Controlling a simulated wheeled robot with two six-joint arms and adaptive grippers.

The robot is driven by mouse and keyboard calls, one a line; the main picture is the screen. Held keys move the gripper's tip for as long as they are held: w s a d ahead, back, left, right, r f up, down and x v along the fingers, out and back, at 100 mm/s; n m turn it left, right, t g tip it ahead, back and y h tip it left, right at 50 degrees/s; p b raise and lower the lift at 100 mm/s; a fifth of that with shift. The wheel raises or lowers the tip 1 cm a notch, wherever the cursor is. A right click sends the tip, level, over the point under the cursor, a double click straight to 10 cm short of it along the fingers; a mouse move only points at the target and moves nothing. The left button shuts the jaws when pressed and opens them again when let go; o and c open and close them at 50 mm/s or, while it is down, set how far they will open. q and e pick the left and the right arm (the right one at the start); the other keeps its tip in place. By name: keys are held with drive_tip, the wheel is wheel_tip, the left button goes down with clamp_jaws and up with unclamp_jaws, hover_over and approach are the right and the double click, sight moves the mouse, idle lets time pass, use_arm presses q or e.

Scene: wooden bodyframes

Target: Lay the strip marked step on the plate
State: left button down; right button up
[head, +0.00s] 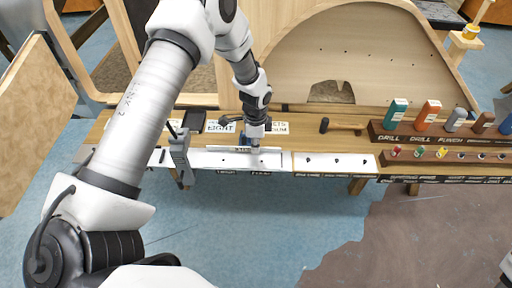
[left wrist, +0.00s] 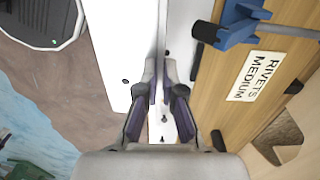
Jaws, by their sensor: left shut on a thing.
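My left gripper (head: 256,147) is shut on a thin pale strip (head: 228,149), which stands on edge over the white plate (head: 210,161) on the bench. Its small lettering is too blurred to read. In the left wrist view the strip (left wrist: 162,35) runs away from me between the fingertips (left wrist: 163,92). The plate (left wrist: 112,45) shows beside and under it, with small dark holes. I cannot tell whether the strip touches the plate.
A grey clamp (head: 180,155) stands at the plate's left end. A blue clamp (left wrist: 238,25) and a "RIVETS MEDIUM" label (left wrist: 254,76) are beside the plate. Another pale plate (head: 322,163) lies to the right.

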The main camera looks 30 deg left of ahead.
use_arm(q)
wheel_tip(320, 180, down, 6)
drive_tip(key=b, duration=0.3)
drive_tip(key=shift+r+b, duration=0.25)
drive_tip(key=shift+b, duration=0.15)
drive_tip(key=w+a+b, duration=0.1)
drive_tip(key=w+a, duration=0.1)
drive_tip(key=w, duration=0.1)
drive_tip(key=shift+b, duration=0.35)
drive_tip(key=shift+w+a, duration=0.35)
drive_tip(key=shift+w, duration=0.3)
drive_tip(key=shift+r, duration=0.1)
drive_tip(key=shift+f+b, duration=0.4)
drive_tip(key=shift+f, duration=0.25)
drive_tip(key=c, duration=1.2)
unclamp_jaws()
drive_tip(key=shift+c, duration=0.2)
